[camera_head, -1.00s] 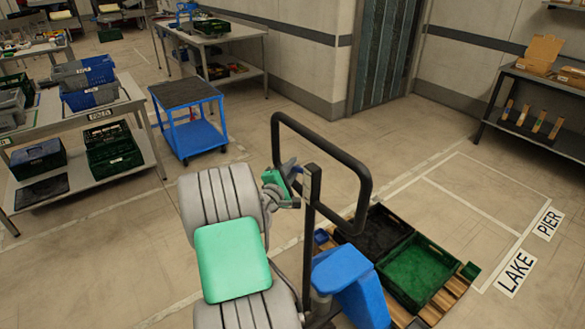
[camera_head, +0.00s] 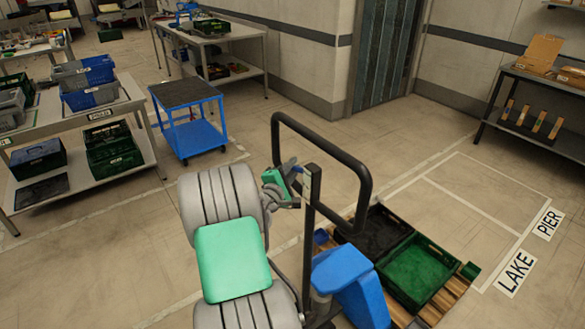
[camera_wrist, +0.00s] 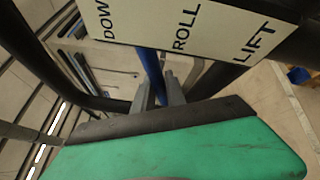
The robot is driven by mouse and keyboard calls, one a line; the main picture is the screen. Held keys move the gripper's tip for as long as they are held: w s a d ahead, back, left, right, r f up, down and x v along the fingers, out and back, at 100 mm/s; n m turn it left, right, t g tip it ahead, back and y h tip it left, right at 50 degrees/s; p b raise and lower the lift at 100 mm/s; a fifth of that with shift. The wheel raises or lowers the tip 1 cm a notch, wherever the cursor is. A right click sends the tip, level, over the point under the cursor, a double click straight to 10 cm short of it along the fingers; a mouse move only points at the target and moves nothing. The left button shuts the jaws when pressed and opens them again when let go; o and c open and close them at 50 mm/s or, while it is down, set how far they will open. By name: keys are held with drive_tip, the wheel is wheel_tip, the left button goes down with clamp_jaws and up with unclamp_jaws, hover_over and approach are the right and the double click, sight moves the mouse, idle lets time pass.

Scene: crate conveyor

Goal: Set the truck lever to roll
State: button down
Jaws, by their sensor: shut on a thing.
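The truck's black loop handle (camera_head: 366,190) and post stand in the middle of the head view, above its blue body (camera_head: 345,270). My gripper (camera_head: 296,178) is at the post; in the wrist view its two grey fingers (camera_wrist: 160,92) are shut on the blue lever (camera_wrist: 150,68). A pale plate (camera_wrist: 215,25) beside the lever reads DOWN, partly cut off, then ROLL and LIFT. The lever shows below the plate, between the DOWN and ROLL words. Its upper end is hidden behind the plate.
A pallet (camera_head: 452,300) with a black crate (camera_head: 352,243) and a green crate (camera_head: 388,286) is on the truck's right. A blue cart (camera_head: 190,138) stands back left.

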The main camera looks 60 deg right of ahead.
idle(0.4)
drive_tip(key=shift+w+f+b, duration=0.1)
drive_tip(key=shift+b, duration=0.9)
drive_tip(key=m+b, duration=0.1)
drive_tip(key=b, duration=0.1)
drive_tip(key=h+b, duration=0.1)
drive_tip(key=shift+w+r+m+b, duration=0.15)
drive_tip(key=shift+r+m+b, duration=0.2)
drive_tip(key=shift+m+b, duration=0.05)
drive_tip(key=r+m+b, duration=0.1)
drive_tip(key=b, duration=0.1)
drive_tip(key=shift+d+r+h+b, duration=0.1)
drive_tip(key=shift+r+h+b, duration=0.1)
drive_tip(key=shift+h+b, duration=0.15)
drive_tip(key=shift+r+m, duration=0.5)
drive_tip(key=shift+r, duration=0.05)
drive_tip(key=c, duration=1.4)
unclamp_jaws()
drive_tip(key=shift+o, duration=0.2)
